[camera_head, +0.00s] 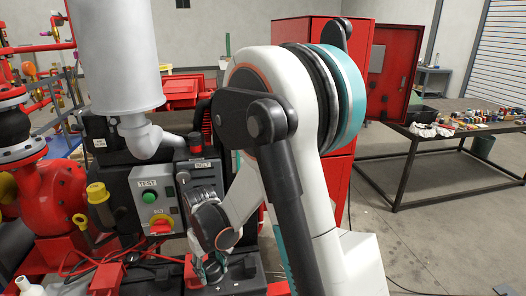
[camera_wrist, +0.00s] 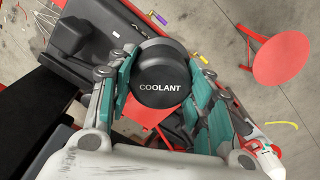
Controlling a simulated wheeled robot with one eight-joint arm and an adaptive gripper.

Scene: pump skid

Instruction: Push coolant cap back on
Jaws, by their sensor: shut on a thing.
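The coolant cap (camera_wrist: 160,70) is black and round, with COOLANT in white on its top, and it faces the camera in the wrist view. My gripper (camera_wrist: 163,88) has its teal-padded fingers on both sides of the cap and is shut on it. What lies directly under the cap is hidden, so I cannot tell whether it touches a neck. In the head view my gripper (camera_head: 213,268) is low, in front of the skid beside the control box, and the cap cannot be made out there.
A grey control box (camera_head: 155,200) with a green TEST button and a red-yellow switch is left of my arm. A yellow-capped part (camera_head: 97,193) and red pump (camera_head: 55,195) stand further left. A white bottle (camera_head: 30,287) is at lower left. A table (camera_head: 450,135) stands at right.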

